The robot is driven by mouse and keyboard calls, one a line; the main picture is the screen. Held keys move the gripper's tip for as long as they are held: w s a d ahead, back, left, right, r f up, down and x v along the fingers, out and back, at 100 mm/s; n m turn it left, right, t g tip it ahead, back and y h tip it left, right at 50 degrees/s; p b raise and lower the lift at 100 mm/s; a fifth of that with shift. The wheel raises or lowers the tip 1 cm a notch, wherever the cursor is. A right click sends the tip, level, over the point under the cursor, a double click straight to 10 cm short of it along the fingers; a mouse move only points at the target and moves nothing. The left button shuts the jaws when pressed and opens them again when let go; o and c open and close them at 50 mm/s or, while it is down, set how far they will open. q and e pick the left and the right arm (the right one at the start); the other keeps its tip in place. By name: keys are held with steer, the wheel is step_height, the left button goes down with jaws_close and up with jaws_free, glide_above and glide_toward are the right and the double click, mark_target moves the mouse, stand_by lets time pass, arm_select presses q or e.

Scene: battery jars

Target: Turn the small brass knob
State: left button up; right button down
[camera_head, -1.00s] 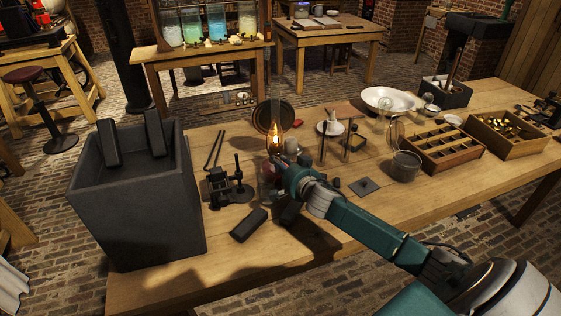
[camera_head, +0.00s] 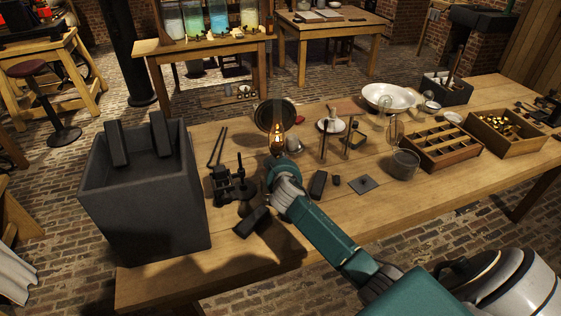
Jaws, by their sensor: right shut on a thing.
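A lit oil lamp with a glass chimney (camera_head: 278,139) stands on the wooden workbench, with a round dark reflector (camera_head: 270,113) behind it. My right arm reaches in from the lower right, and its gripper (camera_head: 271,165) is at the lamp's lower part, just below the flame. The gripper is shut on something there. Its fingertips and the small brass knob are hidden by my own wrist, so I cannot make out the knob itself. My left gripper is out of view.
A large dark box (camera_head: 146,190) stands at the bench's left end. A black metal stand (camera_head: 232,183) and dark blocks (camera_head: 251,221) lie near my right gripper. To the right are a glass jar (camera_head: 405,162), a compartment tray (camera_head: 440,147) and a white basin (camera_head: 390,97).

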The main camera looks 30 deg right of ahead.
steer(key=shift+w+a+f+n+g+h+b, duration=0.15)
steer(key=shift+n+h+b, duration=0.45)
steer(key=shift+n+b, duration=0.35)
steer(key=shift+s+a+f+n+g+h+b, duration=0.15)
steer(key=shift+n+h+b, duration=0.45)
steer(key=shift+n, duration=0.55)
steer(key=shift+d+r, duration=0.1)
steer(key=shift+r, duration=0.05)
steer(key=c, duration=1.7)
jaws_free()
steer(key=shift+o, duration=0.2)
steer(key=v, duration=0.8)
steer(key=shift+r, duration=0.1)
